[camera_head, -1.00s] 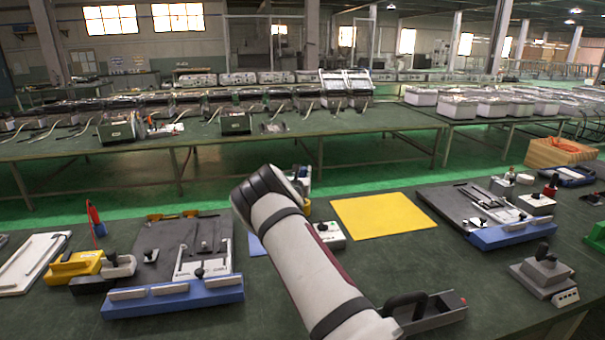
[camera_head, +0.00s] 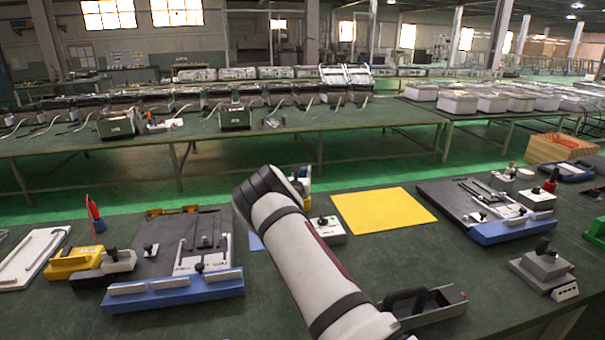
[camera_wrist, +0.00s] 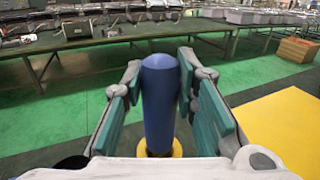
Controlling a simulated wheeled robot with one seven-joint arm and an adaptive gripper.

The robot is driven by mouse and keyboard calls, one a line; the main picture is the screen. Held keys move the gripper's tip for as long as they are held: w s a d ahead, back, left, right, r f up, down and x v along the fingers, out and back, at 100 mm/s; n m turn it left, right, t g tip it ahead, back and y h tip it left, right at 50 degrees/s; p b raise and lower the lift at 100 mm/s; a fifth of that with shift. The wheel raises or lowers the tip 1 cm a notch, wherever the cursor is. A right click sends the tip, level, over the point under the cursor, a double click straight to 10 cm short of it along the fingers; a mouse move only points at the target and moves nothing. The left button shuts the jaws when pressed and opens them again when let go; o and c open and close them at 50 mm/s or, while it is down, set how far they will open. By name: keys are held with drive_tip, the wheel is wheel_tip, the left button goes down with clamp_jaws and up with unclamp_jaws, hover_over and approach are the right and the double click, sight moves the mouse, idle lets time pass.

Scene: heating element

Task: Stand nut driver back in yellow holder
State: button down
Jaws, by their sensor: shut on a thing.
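The nut driver's blue handle (camera_wrist: 160,105) stands about upright between the teal pads of my gripper (camera_wrist: 160,95) in the wrist view. My gripper is shut on it. A yellow round part (camera_wrist: 176,150), apparently the yellow holder, shows at the handle's lower end. The shaft is hidden, so I cannot tell whether it is in the holder or above it. In the head view my forearm hides most of the gripper and the nut driver. A bit of yellow (camera_head: 307,203) shows just right of my wrist, low over the table.
A yellow mat (camera_head: 384,213) lies right of my arm, with a small white box (camera_head: 328,231) beside it. Blue-edged fixtures (camera_head: 175,294) stand left and right (camera_head: 512,228). A black-handled grey tool (camera_head: 425,305) lies near my forearm. Green table is bare between them.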

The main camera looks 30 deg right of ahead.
drive_tip(key=shift+f, duration=0.35)
drive_tip(key=c, duration=1.2)
unclamp_jaws()
drive_tip(key=shift+f, duration=0.15)
drive_tip(key=shift+s+a, duration=0.1)
drive_tip(key=v, duration=1.1)
drive_tip(key=shift+s+a, duration=0.25)
drive_tip(key=shift+s, duration=0.1)
